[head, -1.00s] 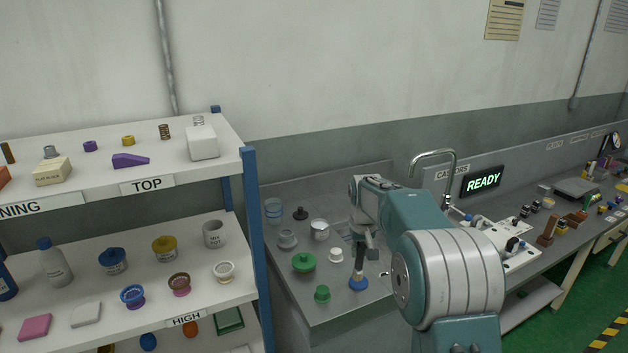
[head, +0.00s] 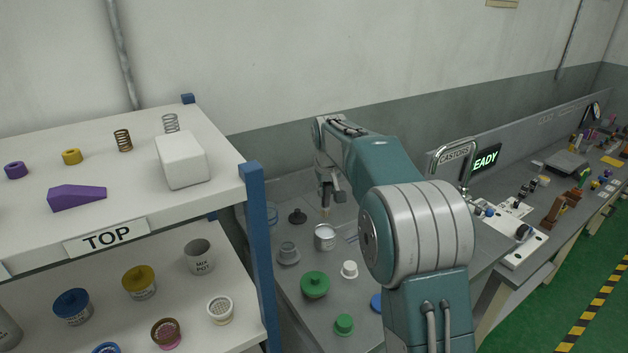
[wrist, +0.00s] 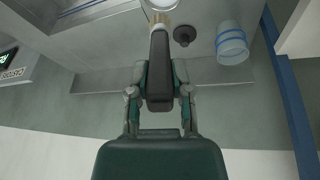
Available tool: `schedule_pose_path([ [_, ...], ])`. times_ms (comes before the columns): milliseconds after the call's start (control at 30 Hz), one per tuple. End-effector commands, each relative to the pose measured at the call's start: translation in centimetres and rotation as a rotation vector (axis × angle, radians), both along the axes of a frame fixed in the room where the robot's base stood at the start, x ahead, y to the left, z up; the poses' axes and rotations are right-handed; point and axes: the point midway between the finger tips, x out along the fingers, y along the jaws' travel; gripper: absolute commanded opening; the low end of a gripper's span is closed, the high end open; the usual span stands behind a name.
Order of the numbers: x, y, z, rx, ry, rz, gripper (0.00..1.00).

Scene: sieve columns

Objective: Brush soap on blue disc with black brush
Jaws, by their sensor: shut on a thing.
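My gripper (head: 328,188) is shut on the black brush (wrist: 159,75), whose dark handle lies between the fingers in the wrist view. Its pale bristles (head: 325,211) point down just above a metal pot (head: 325,238) with whitish contents; I cannot tell whether they touch. The pot's rim also shows at the top of the wrist view (wrist: 162,4). The blue disc (head: 376,302) lies on the bench, nearer than the pot and partly hidden by my arm. Whether soap is on it I cannot tell.
Green lidded things (head: 315,285), a white piece (head: 349,269), a grey cup (head: 288,252) and a black knob (head: 297,216) stand around the pot. A blue-banded beaker (wrist: 232,45) is near the back. A shelf post (head: 257,240) stands at left; a tap (head: 455,155) at right.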

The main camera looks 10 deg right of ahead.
Motion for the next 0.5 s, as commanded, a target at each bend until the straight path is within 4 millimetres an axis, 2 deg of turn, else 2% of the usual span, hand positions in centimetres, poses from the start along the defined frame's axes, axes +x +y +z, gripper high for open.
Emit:
schedule_pose_path([
  [167,0.0,0.1,-0.6,-0.002,0.0,-0.001,0.0],
  [500,0.0,0.5,-4.0,-0.005,0.001,0.0,0.0],
])
